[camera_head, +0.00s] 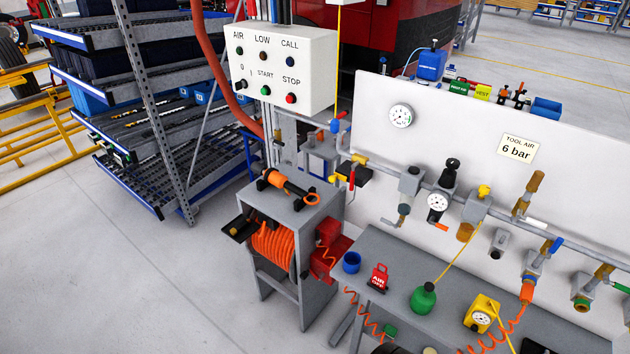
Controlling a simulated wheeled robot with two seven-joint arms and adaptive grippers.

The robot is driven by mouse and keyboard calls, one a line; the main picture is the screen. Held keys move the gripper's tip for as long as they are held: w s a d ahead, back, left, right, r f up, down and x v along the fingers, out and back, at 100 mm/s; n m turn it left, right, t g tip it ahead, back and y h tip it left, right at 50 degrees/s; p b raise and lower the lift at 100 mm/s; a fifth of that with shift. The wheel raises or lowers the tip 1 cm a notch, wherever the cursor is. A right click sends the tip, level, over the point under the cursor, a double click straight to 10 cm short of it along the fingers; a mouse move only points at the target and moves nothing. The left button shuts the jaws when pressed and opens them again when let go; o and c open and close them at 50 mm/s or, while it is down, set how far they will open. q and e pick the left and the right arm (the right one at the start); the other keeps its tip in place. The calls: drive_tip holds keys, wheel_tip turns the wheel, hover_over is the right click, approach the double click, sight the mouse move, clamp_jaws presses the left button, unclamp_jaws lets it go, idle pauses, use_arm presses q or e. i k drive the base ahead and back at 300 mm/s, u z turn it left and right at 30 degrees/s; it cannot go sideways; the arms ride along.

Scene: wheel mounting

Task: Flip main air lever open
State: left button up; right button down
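A grey air pipe (520,221) runs along the white panel (460,135), sloping down to the right. At its left end are small coloured handles: a yellow one (358,158), a red one (351,181) hanging down, and a blue one (339,119) higher up. I cannot tell for sure which is the main air lever or how it is set. On the pipe are a filter block (410,182), a regulator with a round gauge (438,202), and another blue handle (557,244) at the right. Neither of my grippers shows in this view.
A control box (283,68) with AIR, LOW, CALL, START and STOP markings hangs left of the panel. Below it stands a grey cabinet with an orange hose reel (273,247). A grey bench (400,262) holds a red tag, a green bottle and a yellow gauge.

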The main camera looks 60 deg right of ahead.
sight(352, 172)
drive_tip(key=z, duration=0.5)
drive_tip(key=i, duration=0.85)
drive_tip(key=z, duration=0.9)
